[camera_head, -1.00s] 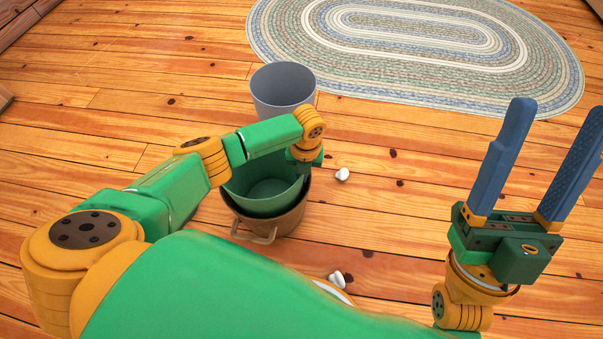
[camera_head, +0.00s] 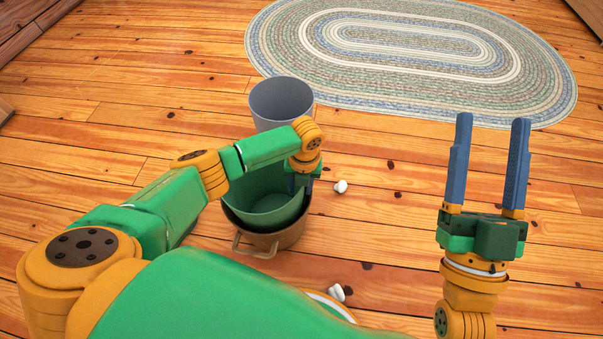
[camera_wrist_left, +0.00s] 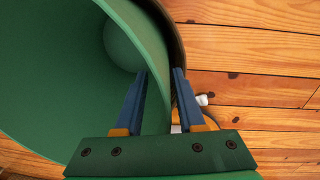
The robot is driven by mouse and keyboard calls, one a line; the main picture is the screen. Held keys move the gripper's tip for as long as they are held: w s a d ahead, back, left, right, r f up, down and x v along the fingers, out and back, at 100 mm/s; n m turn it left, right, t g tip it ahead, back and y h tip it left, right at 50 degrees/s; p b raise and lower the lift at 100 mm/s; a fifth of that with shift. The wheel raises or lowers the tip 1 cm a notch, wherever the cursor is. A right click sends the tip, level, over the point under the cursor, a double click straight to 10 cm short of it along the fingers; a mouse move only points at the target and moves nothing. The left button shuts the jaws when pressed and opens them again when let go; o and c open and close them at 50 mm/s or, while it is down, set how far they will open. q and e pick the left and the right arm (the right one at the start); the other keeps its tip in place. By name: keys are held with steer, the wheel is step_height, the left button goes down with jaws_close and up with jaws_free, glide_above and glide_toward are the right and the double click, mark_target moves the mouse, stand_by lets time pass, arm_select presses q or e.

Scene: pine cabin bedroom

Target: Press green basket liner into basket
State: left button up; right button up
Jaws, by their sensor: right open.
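The green basket liner (camera_head: 262,203) sits in the brown basket (camera_head: 272,242), its rim standing above the basket's rim. The liner's inside wall fills the left of the left wrist view (camera_wrist_left: 50,70). My left gripper (camera_wrist_left: 160,72) points down at the liner's right rim, one blue finger inside the liner and the other outside. The liner wall runs between these fingers; whether they clamp it is unclear. In the head view my left wrist partly hides that rim. My right gripper (camera_head: 492,118) is open and empty, fingers up, well to the right of the basket.
A grey bucket (camera_head: 281,100) stands just behind the basket. Small white objects lie on the plank floor, one right of the basket (camera_head: 341,187) and one in front (camera_head: 337,292). An oval braided rug (camera_head: 540,95) lies at the back. Floor between basket and right gripper is mostly clear.

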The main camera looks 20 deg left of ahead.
arm_select(q)
steer(key=r+p, duration=0.1)
steer(key=r, duration=0.2)
steer(key=r+p, duration=0.2)
steer(key=shift+d+r, duration=0.2)
steer(key=shift+r, duration=0.2)
arm_select(e)
step_height(320, 180, down, 22)
steer(key=d+m+g+h, duration=0.1)
steer(key=d+g+h, duration=0.2)
steer(key=g, duration=1)
steer(key=shift+r+m+h, duration=0.2)
steer(key=shift+m+h, duration=0.1)
steer(key=shift+h, duration=0.8)
